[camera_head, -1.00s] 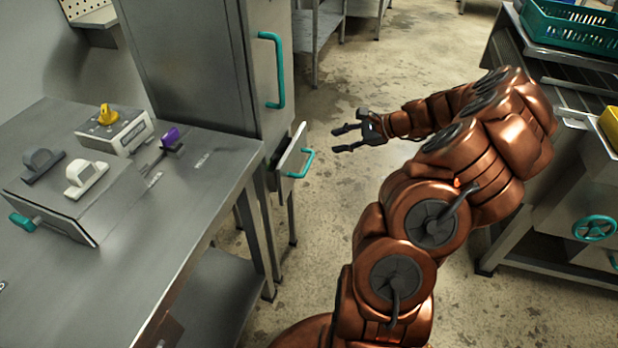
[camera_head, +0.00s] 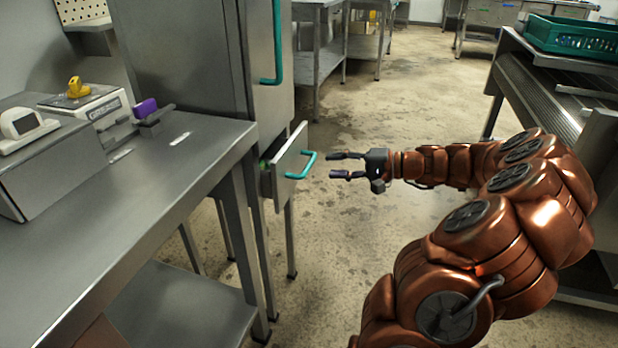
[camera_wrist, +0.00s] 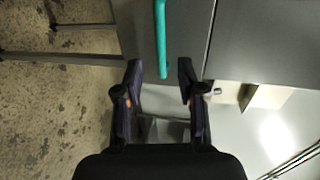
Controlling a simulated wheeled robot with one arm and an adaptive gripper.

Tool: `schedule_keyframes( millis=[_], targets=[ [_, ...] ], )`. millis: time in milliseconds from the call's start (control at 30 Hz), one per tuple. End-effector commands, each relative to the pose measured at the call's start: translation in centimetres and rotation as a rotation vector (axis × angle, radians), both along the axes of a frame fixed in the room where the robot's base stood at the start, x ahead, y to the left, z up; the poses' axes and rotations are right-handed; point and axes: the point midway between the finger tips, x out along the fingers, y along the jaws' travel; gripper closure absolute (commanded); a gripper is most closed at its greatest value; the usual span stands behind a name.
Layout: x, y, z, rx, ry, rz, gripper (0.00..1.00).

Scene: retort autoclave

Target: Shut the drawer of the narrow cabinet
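The narrow cabinet (camera_head: 262,60) is tall and grey, with a long teal handle on its door. Its drawer (camera_head: 292,160) below the door is pulled partly out, and something green shows inside. The drawer front has a teal handle (camera_head: 308,165). My gripper (camera_head: 346,165) is open and empty, to the right of the drawer handle and apart from it, fingers pointing left at it.
A steel table (camera_head: 140,185) with a grey box, a scale (camera_head: 85,100) and a purple-topped item (camera_head: 146,109) stands at left. A counter with a green crate (camera_head: 570,36) is at right. The floor (camera_head: 400,80) between is clear.

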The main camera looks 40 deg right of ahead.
Motion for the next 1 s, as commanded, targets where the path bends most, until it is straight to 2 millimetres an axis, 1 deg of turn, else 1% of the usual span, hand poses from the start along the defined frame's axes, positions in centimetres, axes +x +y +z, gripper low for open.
schedule_keyframes(
  millis=[167, 500, 600, 767, 1000],
  targets=[
    [0.8, 0.7, -0.3, -0.007, -0.009, 0.006, 0.61],
    [4.6, 3.4, -1.4, -0.008, -0.007, 0.005, 0.61],
    [5.4, 4.0, -1.5, -0.008, -0.007, 0.005, 0.61],
    [6.1, 4.5, -1.6, -0.007, -0.008, 0.004, 0.61],
    [6.2, 4.5, -1.5, -0.006, -0.008, 0.003, 0.61]
  ],
)
